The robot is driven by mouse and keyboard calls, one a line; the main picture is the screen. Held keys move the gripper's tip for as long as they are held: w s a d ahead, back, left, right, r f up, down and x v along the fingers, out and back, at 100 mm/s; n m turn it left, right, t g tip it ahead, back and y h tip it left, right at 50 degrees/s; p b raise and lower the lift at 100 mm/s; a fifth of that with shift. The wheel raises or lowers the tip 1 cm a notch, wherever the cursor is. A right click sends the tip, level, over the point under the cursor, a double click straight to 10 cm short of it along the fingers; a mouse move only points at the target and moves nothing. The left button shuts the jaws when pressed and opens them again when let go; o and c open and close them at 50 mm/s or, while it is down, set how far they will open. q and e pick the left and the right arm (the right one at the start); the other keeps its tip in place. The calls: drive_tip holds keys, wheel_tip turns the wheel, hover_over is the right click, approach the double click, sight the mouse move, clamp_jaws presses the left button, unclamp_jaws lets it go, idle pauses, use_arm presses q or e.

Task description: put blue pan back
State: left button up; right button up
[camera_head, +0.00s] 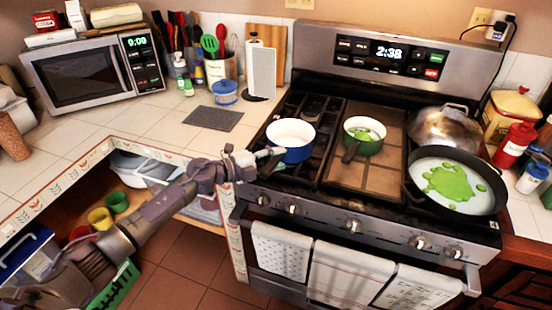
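The blue pan (290,152), with a white inside and a blue outside, sits upright at the left front of the stove (306,180). Its inside looks empty. My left arm reaches in from the lower left, and my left gripper (266,158) is at the pan's left front side, where a handle seems to be. The fingers are small and overlap the pan's edge, so I cannot tell if they are closed on the handle. My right gripper is not in view.
A green pot (371,147) with green contents stands right of the blue pan. A large black pan (422,201) with green liquid is at the stove's right front, with a metal wok (440,128) behind it.

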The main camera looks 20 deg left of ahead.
use_arm(q)
drive_tip(key=shift+r+p, duration=0.4)
drive_tip(key=shift+r, duration=0.1)
drive_tip(key=b+v, duration=0.3)
drive_tip(key=v, duration=0.9)
drive_tip(key=shift+f, duration=0.2)
idle(0.9)
